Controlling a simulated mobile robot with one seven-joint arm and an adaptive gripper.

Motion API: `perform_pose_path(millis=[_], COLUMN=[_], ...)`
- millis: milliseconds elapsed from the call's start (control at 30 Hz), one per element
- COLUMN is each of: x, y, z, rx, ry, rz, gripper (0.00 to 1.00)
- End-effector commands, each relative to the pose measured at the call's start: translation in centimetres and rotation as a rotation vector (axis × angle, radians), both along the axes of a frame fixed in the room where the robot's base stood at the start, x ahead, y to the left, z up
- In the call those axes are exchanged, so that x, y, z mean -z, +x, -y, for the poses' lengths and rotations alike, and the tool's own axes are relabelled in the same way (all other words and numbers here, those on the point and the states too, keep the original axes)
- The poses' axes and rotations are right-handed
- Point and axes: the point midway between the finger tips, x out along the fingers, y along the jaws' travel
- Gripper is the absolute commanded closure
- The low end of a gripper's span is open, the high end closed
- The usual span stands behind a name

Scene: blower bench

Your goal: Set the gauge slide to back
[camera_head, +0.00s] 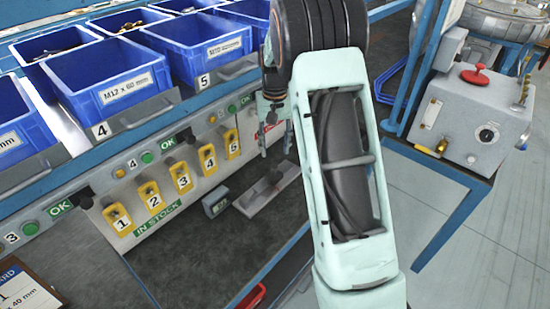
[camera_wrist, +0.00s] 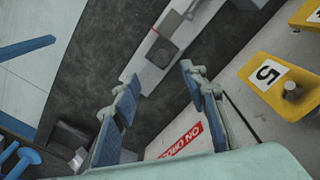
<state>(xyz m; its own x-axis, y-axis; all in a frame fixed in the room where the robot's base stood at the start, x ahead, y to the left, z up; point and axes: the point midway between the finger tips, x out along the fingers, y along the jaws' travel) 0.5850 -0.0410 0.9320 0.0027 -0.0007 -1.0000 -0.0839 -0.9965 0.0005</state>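The gauge slide looks to be the pale grey plate (camera_head: 262,201) lying on the dark bench, with a darker raised block toward its far end, partly behind my arm. In the wrist view the plate (camera_wrist: 148,72) runs from between my fingertips up to the top edge, with a dark square block (camera_wrist: 162,52) and a narrower raised piece above it. No position marking is readable. My gripper (camera_head: 276,146) points down above the bench, beyond the plate in the head view. In the wrist view its blue-padded fingers (camera_wrist: 157,80) are apart with nothing between them.
A small grey display box (camera_head: 215,204) stands left of the plate. Yellow numbered tags (camera_head: 160,203) hang on the panel behind, beneath blue bins (camera_head: 110,78). A control box with a red knob (camera_head: 474,76) stands at right. The dark bench in front of the plate is clear.

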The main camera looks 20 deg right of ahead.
Motion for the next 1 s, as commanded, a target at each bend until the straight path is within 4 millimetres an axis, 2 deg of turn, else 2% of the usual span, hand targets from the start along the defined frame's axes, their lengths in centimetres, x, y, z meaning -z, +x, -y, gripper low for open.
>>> perform_pose_path(millis=[100,300,867,967,1000], x=[-2.5,-4.9,-5.7,-7.3,-8.6], y=[0.1,0.1,0.0,0.5,0.8], z=[0.0,0.1,0.1,0.3,0.5], rx=[0.0,0.001,0.002,0.017,0.03], ry=[-0.001,-0.001,-0.003,-0.023,-0.037], rz=[0.004,0.002,0.005,0.039,0.068], gripper=[0.6,0.6,0.6,0.6,0.6])
